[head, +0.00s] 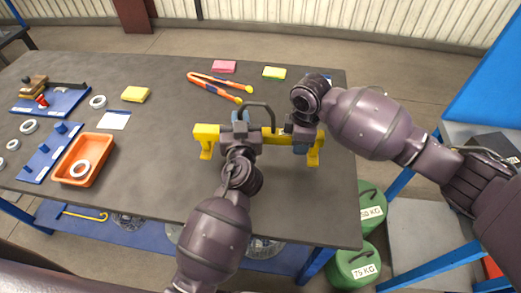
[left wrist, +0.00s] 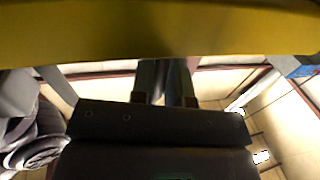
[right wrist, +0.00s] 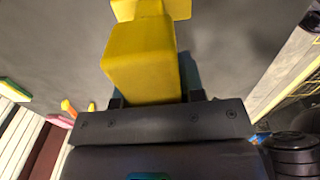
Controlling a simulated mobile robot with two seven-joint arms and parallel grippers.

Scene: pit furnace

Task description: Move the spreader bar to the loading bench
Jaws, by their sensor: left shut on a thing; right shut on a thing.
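The yellow spreader bar (head: 207,134) with a dark looped handle (head: 258,106) on top lies crosswise over the dark workbench (head: 150,180), near its right end. My left gripper (head: 242,138) is shut on the bar left of the handle, and my right gripper (head: 299,138) is shut on it near its right end. The bar fills the top of the left wrist view (left wrist: 160,32). Its yellow end also shows in the right wrist view (right wrist: 142,60). I cannot tell whether its feet touch the bench top. Which surface is the loading bench is not marked.
Orange-handled tongs (head: 212,84), pink (head: 224,67) and yellow pads lie behind the bar. An orange tray (head: 84,160), rings and blue peg boards (head: 48,152) are left. Green weights (head: 357,262) stand on the floor at right, beside a blue-framed structure (head: 430,225).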

